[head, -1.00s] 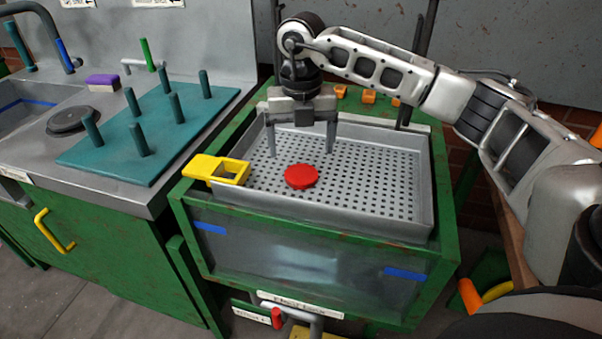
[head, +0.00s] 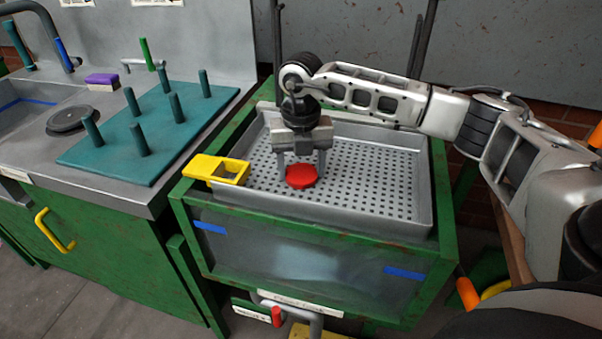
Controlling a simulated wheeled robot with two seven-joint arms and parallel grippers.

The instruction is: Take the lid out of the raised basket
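The red lid (head: 301,177) lies on the perforated floor of the grey basket (head: 330,221), left of its middle. The basket sits raised on top of a green-framed tank (head: 310,265). My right gripper (head: 301,171) points down into the basket at the lid. Its two fingers are spread, one near each side of the lid's far part. I cannot tell whether the fingers touch the lid. My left gripper is not in view.
A yellow handle (head: 216,169) sits at the basket's left edge. To the left is a steel counter with a teal peg board (head: 150,135), a purple-topped block (head: 102,82) and a dark round disc (head: 70,119). The basket's right side is empty.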

